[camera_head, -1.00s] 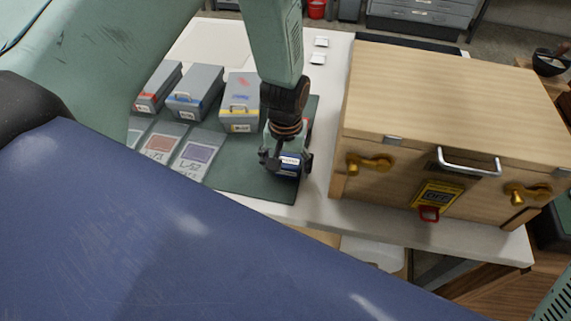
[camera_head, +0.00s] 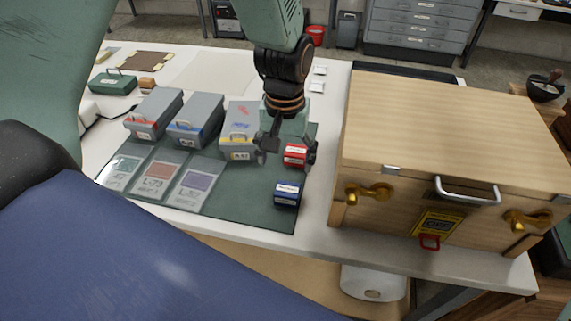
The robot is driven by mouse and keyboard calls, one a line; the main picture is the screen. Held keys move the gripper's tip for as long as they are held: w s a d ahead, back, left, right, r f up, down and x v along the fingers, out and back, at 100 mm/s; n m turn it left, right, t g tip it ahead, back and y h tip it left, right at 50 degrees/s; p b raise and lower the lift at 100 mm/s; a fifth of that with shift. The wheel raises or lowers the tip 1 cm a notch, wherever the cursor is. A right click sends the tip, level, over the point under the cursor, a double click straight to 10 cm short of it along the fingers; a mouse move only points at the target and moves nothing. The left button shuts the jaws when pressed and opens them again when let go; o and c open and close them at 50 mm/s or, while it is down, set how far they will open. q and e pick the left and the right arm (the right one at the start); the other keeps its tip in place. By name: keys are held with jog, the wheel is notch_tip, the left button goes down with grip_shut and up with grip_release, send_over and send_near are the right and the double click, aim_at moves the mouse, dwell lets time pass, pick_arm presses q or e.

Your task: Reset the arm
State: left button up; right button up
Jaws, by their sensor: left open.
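My left gripper (camera_head: 287,150) hangs down over the green mat (camera_head: 250,185), its fingers apart. It is open. A small red block (camera_head: 295,157) with a white label shows between and just beyond the fingers. I cannot tell whether they touch it. A small blue block (camera_head: 287,195) with a white label stands on the mat nearer to me, clear of the fingers. My right gripper is not in view.
Three grey boxes (camera_head: 195,117) stand on the mat to the left, with labelled cards (camera_head: 192,186) in front. A large wooden case (camera_head: 450,120) with a metal handle stands close on the right. White tabletop (camera_head: 325,130) shows between the mat and the case.

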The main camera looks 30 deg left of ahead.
aim_at(285, 192)
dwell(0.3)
pick_arm(q)
notch_tip(285, 192, down, 12)
jog(key=shift+r, duration=0.9)
jog(key=shift+f, duration=0.1)
